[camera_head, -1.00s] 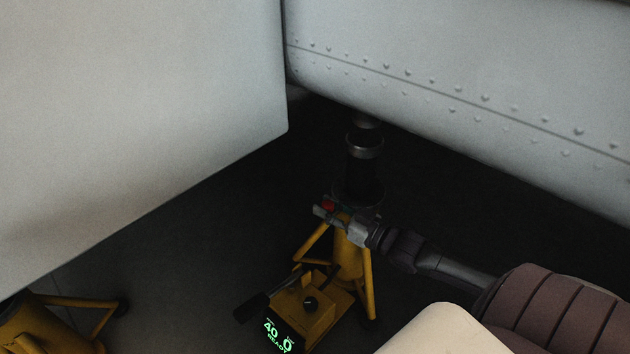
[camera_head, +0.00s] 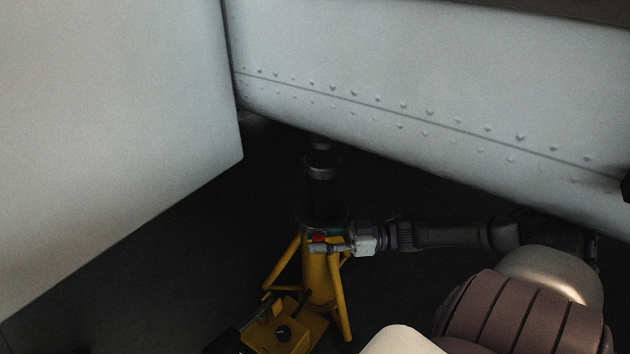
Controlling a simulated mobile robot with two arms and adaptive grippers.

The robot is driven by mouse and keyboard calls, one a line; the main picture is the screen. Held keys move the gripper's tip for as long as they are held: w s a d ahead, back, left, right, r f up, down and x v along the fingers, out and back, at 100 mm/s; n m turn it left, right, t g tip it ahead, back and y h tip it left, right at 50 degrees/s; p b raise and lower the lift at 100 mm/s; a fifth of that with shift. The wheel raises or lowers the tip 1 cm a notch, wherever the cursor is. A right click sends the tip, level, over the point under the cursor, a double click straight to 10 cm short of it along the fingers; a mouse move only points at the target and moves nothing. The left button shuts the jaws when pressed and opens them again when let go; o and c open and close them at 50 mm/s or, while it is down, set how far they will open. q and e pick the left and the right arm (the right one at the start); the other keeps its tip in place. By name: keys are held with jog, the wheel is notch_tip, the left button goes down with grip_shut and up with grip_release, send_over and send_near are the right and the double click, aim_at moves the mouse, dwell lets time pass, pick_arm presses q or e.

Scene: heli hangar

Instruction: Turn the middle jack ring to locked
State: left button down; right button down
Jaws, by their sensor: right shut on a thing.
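The yellow jack (camera_head: 320,280) stands on its tripod legs below the pale riveted hull, with a dark upright column. Its dark locking ring (camera_head: 320,216) sits around the column at the top of the yellow body. A red mark (camera_head: 319,238) and a green mark show just below the ring. My right gripper (camera_head: 332,246) reaches in from the right, level with these marks, and is shut on the ring's edge or a part of it. The fingers hide the exact contact. Whether the ring reads locked cannot be told.
The riveted hull (camera_head: 420,100) hangs close above my right arm, and a large pale panel (camera_head: 110,130) fills the left. The jack's yellow control box (camera_head: 285,330) is low in front. The dark floor left of the jack is clear.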

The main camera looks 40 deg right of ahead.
dwell(0.3)
jog(key=c, duration=0.8)
grip_release()
jog(key=shift+s, duration=0.1)
jog(key=shift+c, duration=0.2)
